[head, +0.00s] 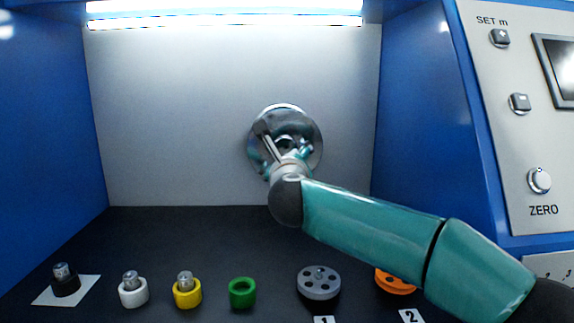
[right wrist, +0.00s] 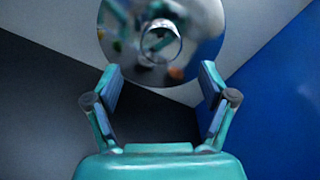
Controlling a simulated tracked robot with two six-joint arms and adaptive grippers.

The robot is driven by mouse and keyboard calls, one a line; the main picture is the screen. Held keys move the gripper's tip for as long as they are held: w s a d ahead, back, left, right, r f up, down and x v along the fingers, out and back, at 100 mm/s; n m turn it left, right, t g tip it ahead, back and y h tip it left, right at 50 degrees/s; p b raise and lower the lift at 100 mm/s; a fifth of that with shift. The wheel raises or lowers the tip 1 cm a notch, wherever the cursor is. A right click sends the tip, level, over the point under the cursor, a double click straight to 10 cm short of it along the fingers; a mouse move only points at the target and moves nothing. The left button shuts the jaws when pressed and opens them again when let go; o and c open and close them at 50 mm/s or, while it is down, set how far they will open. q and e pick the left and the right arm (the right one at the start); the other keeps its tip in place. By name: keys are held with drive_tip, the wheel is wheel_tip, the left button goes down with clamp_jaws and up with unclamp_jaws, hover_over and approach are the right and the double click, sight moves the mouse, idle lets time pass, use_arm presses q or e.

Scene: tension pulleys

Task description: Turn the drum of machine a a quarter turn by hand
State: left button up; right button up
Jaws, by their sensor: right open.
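The drum (head: 285,112) is a shiny metal disc on the back wall of the blue booth. It also shows in the right wrist view (right wrist: 205,30), with a round hub at its middle. My right gripper (head: 283,145) is in front of the drum and hides part of its face. In the right wrist view my right gripper (right wrist: 160,80) is open, its two fingers spread with nothing between them. The fingertips lie near the lower edge of the disc in that view; I cannot tell whether they touch it. My left gripper is not in view.
On the dark floor stand a black piece (head: 66,284) on a white sheet, a white ring (head: 133,293), a yellow ring (head: 187,294), a green ring (head: 242,293), a grey pulley (head: 319,285) and an orange pulley (head: 393,284). A control panel (head: 510,150) is at right.

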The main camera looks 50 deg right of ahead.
drive_tip(key=v, duration=0.5)
idle(0.8)
